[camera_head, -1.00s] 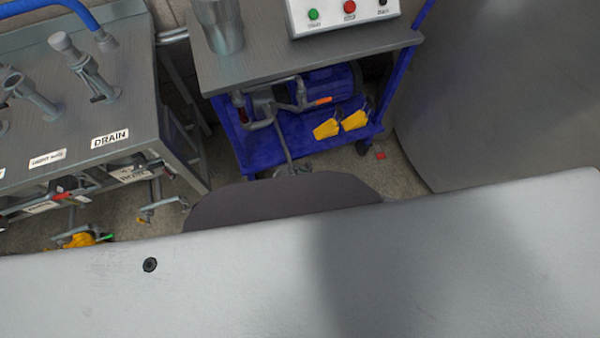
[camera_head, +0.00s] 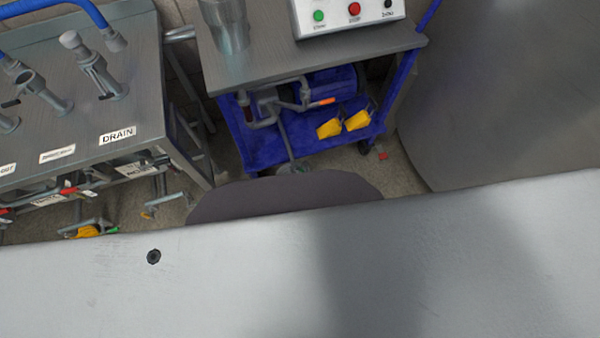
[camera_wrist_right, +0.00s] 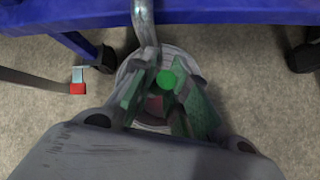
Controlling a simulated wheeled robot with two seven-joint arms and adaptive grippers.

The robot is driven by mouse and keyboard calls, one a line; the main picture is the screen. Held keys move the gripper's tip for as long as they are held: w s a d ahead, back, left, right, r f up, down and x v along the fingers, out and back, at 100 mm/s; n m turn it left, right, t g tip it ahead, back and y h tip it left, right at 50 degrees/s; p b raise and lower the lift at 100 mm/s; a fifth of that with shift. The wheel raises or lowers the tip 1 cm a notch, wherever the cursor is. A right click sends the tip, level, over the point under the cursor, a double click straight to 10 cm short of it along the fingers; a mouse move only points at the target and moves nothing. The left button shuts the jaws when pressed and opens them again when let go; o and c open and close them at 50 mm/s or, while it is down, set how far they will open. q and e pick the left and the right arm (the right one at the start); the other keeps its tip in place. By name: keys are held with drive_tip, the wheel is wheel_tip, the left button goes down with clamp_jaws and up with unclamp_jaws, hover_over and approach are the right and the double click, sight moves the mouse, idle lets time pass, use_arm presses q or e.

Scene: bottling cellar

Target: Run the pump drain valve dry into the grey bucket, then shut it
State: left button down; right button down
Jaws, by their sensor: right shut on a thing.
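The grey bucket (camera_wrist_right: 178,47) shows from above in the right wrist view, partly covered by my fingers. A grey pipe (camera_wrist_right: 143,18) comes down to it from the blue cart. My right gripper (camera_wrist_right: 160,95) is over the bucket, its green-padded fingers closed around a small part with a round green knob (camera_wrist_right: 165,79), apparently the drain valve handle; the contact is hard to make out. In the head view the pump (camera_head: 272,102) is on the cart's lower shelf, and its pipe (camera_head: 285,137) runs down to the bucket. My left gripper is out of view.
The blue cart (camera_head: 250,158) carries a control box (camera_head: 345,18) and a metal vessel (camera_head: 228,30) on top. Two yellow things (camera_head: 329,129) lie on its lower shelf. A bench labelled DRAIN (camera_head: 117,135) stands at left, a large grey tank (camera_head: 500,90) at right.

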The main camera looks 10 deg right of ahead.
drive_tip(key=c, duration=1.4)
unclamp_jaws()
drive_tip(key=shift+c, duration=0.2)
drive_tip(key=shift+s+d+r, duration=0.1)
drive_tip(key=shift+s+r, duration=0.05)
drive_tip(key=shift+r, duration=0.05)
drive_tip(key=shift+s+d+r, duration=0.1)
drive_tip(key=shift+s+r, duration=0.05)
drive_tip(key=shift+r, duration=0.1)
drive_tip(key=v, duration=1.1)
drive_tip(key=shift+f, duration=0.1)
